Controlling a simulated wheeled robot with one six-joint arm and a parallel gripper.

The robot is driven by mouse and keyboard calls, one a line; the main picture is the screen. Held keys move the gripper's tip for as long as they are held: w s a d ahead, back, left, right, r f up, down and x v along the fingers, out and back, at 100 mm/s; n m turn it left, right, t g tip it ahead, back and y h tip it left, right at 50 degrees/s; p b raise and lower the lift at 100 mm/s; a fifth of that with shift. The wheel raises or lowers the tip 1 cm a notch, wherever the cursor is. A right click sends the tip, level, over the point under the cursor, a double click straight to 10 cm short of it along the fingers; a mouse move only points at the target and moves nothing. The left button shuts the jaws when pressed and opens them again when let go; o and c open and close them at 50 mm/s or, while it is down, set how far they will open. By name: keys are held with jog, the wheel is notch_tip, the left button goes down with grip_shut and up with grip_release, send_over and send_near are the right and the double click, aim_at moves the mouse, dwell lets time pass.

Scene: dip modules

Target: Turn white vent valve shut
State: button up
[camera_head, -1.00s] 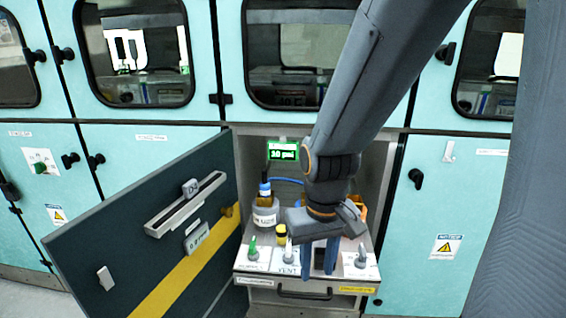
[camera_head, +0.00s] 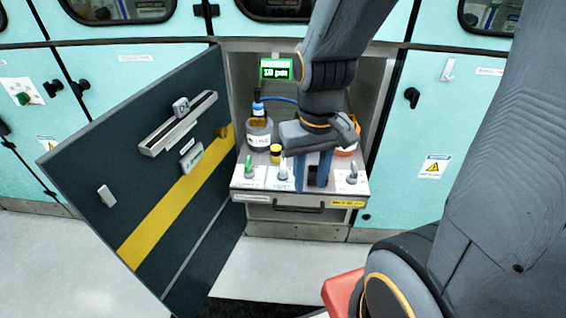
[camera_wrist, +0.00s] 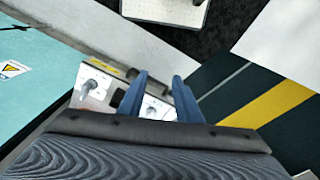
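The white vent valve (camera_head: 283,168) stands in the middle of the front panel, its handle pointing up. A green-handled valve (camera_head: 249,167) is to its left and a grey-white valve (camera_head: 352,172) to its right. My gripper (camera_head: 314,172) is just right of the vent valve in the head view, its blue fingers pointing down, apart and empty. In the wrist view, my gripper (camera_wrist: 160,90) shows both fingers spread with a white label plate between them. A small handle there is partly hidden, and I cannot tell whether the fingers touch it.
A dark cabinet door (camera_head: 100,170) with a yellow stripe hangs open at left. A bottle (camera_head: 259,133), a yellow-capped vial (camera_head: 275,153) and an orange container (camera_head: 347,148) stand behind the valves. A green-lit display (camera_head: 275,69) is at the back. A drawer handle (camera_head: 300,207) sits below.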

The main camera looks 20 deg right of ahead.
jog(key=o, duration=0.4)
jog(key=shift+c, duration=0.2)
jog(key=o, duration=0.3)
jog(key=shift+w, duration=0.35)
jog(key=shift+o, duration=0.6)
jog(key=w+a+n+g+h+p, duration=0.1)
jog(key=w+n, duration=0.5)
jog(key=w, duration=0.3)
jog(key=shift+w+f+p, duration=0.3)
jog(key=shift+f+p, duration=0.1)
jog(key=shift+f, duration=0.05)
jog(key=n+g+h+p, duration=0.1)
jog(key=n+h+p, duration=0.15)
jog(key=n, duration=0.45)
send_near(282, 163)
jog(key=shift+n+h, duration=0.25)
jog(key=shift+n, duration=0.05)
jog(key=p+x, duration=0.1)
jog(key=x, duration=0.7)
jog(key=shift+s+f, duration=0.1)
jog(key=shift+f, duration=0.35)
jog(key=shift+c, duration=0.3)
jog(key=c, duration=1)
